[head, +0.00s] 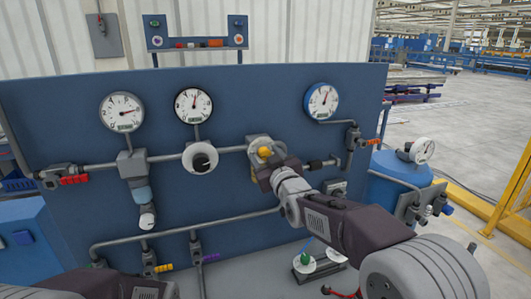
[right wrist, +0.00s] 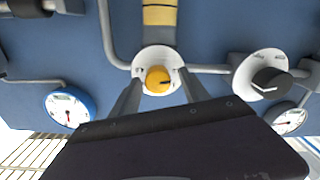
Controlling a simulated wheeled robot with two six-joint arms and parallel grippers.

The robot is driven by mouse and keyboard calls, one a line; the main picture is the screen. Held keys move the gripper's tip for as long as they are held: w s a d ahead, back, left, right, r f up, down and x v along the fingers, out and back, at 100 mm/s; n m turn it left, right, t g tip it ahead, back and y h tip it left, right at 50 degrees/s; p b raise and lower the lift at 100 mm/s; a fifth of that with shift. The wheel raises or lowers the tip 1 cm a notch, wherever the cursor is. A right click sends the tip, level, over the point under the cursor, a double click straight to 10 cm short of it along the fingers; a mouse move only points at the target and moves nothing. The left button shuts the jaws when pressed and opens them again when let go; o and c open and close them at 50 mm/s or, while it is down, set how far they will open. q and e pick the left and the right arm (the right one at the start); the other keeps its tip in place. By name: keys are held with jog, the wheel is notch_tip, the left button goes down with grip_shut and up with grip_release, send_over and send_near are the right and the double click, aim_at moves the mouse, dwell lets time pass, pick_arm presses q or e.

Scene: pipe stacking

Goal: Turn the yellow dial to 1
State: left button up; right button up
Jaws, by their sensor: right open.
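The yellow dial (head: 265,151) sits on a round pale plate on the blue panel, right of centre in the head view. In the right wrist view the yellow dial (right wrist: 157,80) is close up, with a dark pointer line running toward the picture's right. The plate's marks are too small to read. My right gripper (head: 266,168) is at the dial, partly covering its fitting. In the right wrist view its open fingers stand on either side of the dial, with gaps showing; I cannot tell how deep they reach. Only part of my left arm shows, at the lower left.
A black knob (head: 201,162) on a white plate sits left of the yellow dial; it also shows in the right wrist view (right wrist: 269,82). Grey pipes, a blue-rimmed gauge (head: 322,101) and white gauges (head: 193,105) surround them. A green-knobbed item (head: 306,258) stands below.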

jog(key=shift+d, duration=0.15)
grip_shut()
jog(key=shift+f, duration=0.1)
jog(key=m+b, duration=0.4)
jog(key=m, duration=0.3)
jog(key=shift+m+b, duration=0.6)
jog(key=shift+m, duration=0.7)
